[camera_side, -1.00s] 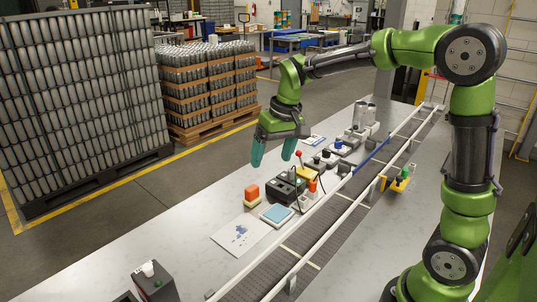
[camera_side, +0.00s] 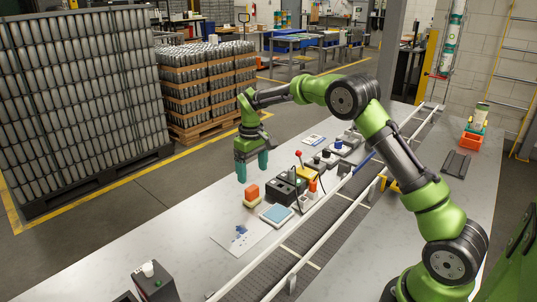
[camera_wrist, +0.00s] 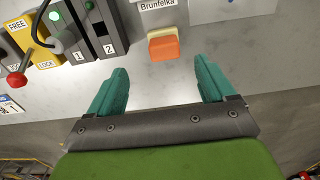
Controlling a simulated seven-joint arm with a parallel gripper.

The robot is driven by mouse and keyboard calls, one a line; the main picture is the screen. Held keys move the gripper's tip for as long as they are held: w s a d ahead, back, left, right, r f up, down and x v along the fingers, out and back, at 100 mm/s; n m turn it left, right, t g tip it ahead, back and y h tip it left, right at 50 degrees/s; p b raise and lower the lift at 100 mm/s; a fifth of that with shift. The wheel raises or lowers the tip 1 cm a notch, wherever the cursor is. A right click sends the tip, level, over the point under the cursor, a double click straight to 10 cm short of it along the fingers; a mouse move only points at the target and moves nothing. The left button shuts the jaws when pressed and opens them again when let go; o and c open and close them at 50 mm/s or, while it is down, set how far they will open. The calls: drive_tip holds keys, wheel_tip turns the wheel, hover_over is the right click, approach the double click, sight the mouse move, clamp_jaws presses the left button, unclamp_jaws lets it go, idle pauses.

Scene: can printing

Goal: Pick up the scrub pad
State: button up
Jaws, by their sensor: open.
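An orange block with a pale cream layer (camera_side: 251,191), which looks like the scrub pad, sits on a small pale base on the table. It also shows near the top middle of the wrist view (camera_wrist: 163,46), below a label reading "Brunfelka". My gripper (camera_side: 252,170) is open and empty, pointing down above and slightly behind the block, not touching it. In the wrist view, the two teal fingers (camera_wrist: 163,78) are wide apart, with the block just beyond and between their tips.
A black switch box (camera_side: 286,191) stands right of the block. A blue pad in a pale tray (camera_side: 276,215) and a blue-spotted sheet (camera_side: 238,239) lie nearer the camera. A railed conveyor (camera_side: 314,241) runs along the right. Bare table lies left of the block.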

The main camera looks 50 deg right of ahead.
sight(252, 187)
wheel_tip(252, 187, down, 4)
drive_tip(key=shift+f, duration=0.1)
drive_tip(key=f, duration=0.5)
drive_tip(key=shift+a+f, duration=0.1)
drive_tip(key=shift+a, duration=0.2)
